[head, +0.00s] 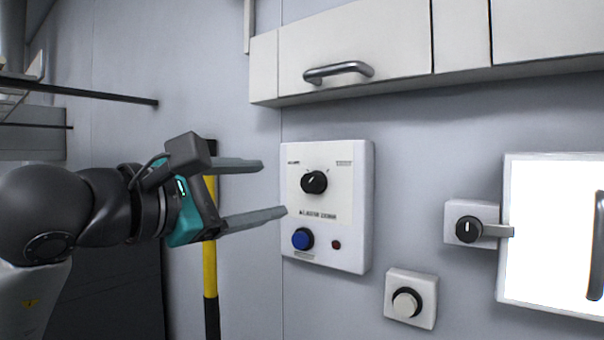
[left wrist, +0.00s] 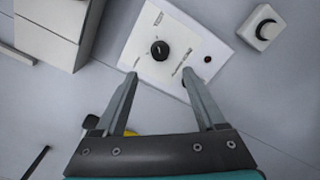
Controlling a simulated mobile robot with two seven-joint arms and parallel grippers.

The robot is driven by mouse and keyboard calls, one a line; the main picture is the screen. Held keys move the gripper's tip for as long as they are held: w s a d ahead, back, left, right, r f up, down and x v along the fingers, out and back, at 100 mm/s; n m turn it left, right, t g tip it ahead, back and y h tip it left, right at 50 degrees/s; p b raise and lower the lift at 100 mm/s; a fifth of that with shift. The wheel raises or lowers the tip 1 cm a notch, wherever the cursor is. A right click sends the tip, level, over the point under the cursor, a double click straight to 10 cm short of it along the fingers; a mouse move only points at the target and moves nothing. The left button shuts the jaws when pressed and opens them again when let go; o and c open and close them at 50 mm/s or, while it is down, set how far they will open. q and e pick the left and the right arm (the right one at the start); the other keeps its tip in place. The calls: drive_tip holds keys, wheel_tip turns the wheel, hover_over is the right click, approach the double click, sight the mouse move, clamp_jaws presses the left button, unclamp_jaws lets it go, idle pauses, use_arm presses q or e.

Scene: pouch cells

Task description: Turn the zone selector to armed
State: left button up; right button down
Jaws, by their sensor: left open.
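The zone selector is a black round knob (head: 314,182) on the upper part of a white wall panel (head: 356,210). A small light pointer mark on the knob leans to the upper right in the head view; the labels beside it are too small to read. My left gripper (head: 274,189) is open and empty, its fingers pointing at the panel from the left. In the left wrist view the knob (left wrist: 160,50) lies ahead, between and beyond the two fingertips (left wrist: 162,77), apart from them. My right gripper is not in view.
Below the knob are a blue button (head: 303,239) and a small red light (head: 336,245). A white box with a round knob (head: 406,303) sits lower right. A latch (head: 468,229) is beside a bright white panel (head: 548,230). A cabinet (head: 365,45) overhangs above.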

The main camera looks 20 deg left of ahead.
sight(307, 185)
use_arm(q)
drive_tip(key=p+x, duration=0.2)
drive_tip(key=x, duration=0.6)
drive_tip(key=shift+p, duration=0.3)
drive_tip(key=shift+w+d+f, duration=0.1)
drive_tip(key=shift+w+d, duration=0.1)
drive_tip(key=shift+w, duration=0.3)
clamp_jaws()
